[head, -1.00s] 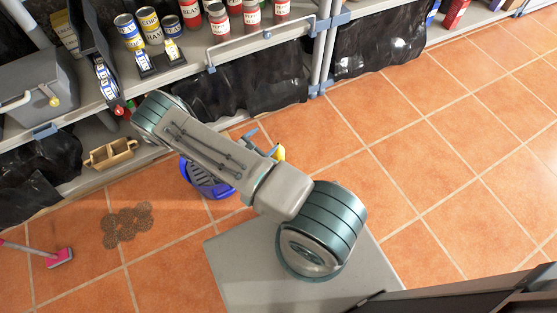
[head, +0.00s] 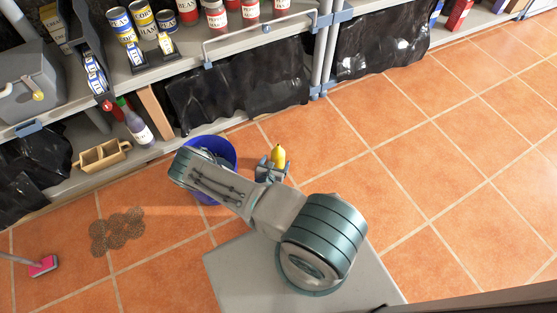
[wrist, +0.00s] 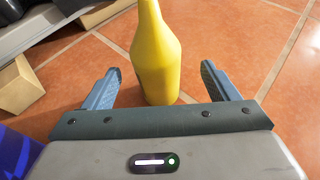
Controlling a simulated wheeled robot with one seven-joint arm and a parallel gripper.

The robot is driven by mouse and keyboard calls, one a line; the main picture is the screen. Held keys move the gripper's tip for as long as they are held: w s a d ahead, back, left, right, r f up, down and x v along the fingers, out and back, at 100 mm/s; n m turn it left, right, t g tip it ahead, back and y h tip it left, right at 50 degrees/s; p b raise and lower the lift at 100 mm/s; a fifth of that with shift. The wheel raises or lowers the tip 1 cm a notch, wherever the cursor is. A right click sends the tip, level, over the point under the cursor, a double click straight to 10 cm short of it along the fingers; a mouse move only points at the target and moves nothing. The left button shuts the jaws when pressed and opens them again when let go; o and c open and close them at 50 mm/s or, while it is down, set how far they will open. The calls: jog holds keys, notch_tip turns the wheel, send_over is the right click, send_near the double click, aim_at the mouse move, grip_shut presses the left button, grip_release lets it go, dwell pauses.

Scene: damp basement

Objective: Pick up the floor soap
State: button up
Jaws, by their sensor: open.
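The floor soap looks to be the yellow bottle (head: 278,155) standing on the tiled floor, just beyond my gripper in the head view. In the wrist view the yellow bottle (wrist: 155,60) stands upright between and ahead of my two fingers, its top cut off by the picture edge. My gripper (wrist: 163,85) is open, with one finger on each side of the bottle and visible gaps beside it. In the head view my gripper (head: 272,168) is small and partly hidden by my arm.
A blue bucket (head: 226,152) stands left of the bottle, partly behind my arm. Shelves with cans and jars (head: 216,15) run along the back. The floor at right is clear.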

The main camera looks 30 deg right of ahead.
jog(key=shift+a+b+x, duration=0.25)
jog(key=shift+b+x, duration=1.45)
jog(key=shift+x, duration=1.3)
jog(key=shift+w, duration=0.15)
jog(key=c, duration=1.3)
